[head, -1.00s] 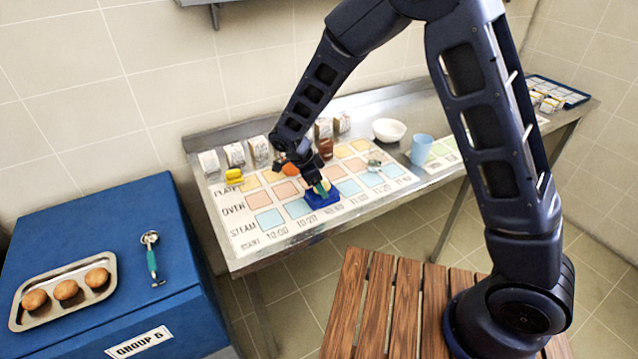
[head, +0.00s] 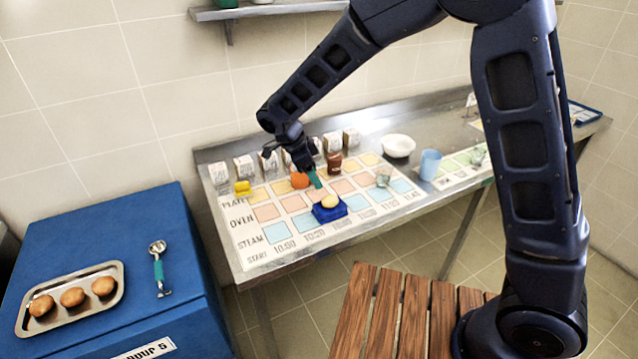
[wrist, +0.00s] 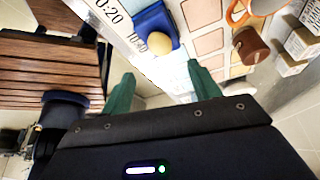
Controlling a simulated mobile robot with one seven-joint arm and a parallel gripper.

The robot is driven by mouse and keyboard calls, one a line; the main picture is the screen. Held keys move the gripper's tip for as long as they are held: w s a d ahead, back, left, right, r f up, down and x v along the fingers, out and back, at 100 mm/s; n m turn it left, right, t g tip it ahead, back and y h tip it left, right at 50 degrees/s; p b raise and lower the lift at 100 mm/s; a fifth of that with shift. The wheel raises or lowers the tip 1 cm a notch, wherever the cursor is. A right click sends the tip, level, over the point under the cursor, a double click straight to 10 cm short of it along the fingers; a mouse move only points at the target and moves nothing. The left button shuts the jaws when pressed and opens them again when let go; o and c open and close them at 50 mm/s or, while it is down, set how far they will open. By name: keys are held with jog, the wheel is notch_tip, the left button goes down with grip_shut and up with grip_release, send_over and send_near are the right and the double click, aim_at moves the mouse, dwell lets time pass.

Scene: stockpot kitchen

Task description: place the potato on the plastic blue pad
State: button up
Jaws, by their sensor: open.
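The potato (head: 330,201) is a small pale yellow lump resting on top of the plastic blue pad (head: 327,214), which lies on the printed chart on the metal table. In the wrist view the potato (wrist: 159,43) also sits on the blue pad (wrist: 152,22), near one edge of its top face. My gripper (head: 314,178) is above the chart, a little behind and above the pad.
An orange object (head: 299,180), a brown cup (head: 334,162) and several cartons stand behind the pad. A small glass (head: 383,176), white bowl (head: 398,146) and blue cup (head: 429,164) are to the right. A yellow block (head: 242,187) is left. The chart's front is clear.

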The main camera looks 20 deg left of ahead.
jog(key=shift+s+a+r, duration=0.1)
jog(key=shift+a+r, duration=0.1)
jog(key=shift+r, duration=0.35)
jog(key=w+d+r+n+y, duration=0.1)
jog(key=w+d+r+n, duration=0.3)
jog(key=d, duration=0.6)
jog(key=w+d+r+m+g+y, duration=0.1)
jog(key=w+d+r, duration=0.1)
jog(key=d+r, duration=0.55)
jog(key=w+d+r+n+y, duration=0.1)
jog(key=w+d+r+n, duration=0.15)
jog(key=d, duration=0.95)
jog(key=s+d+r+n+t, duration=0.1)
jog(key=s+d+n, duration=0.1)
jog(key=s+d, duration=0.2)
jog(key=s+d+r+n+t, duration=0.1)
jog(key=s+d, duration=0.3)
jog(key=d, duration=0.7)
jog(key=s+d+r+n+t+y, duration=0.1)
jog(key=s+d+r+n, duration=0.1)
jog(key=d, duration=0.6)
jog(key=s+n, duration=0.1)
jog(key=s, duration=0.1)
jog(key=shift+s, duration=0.4)
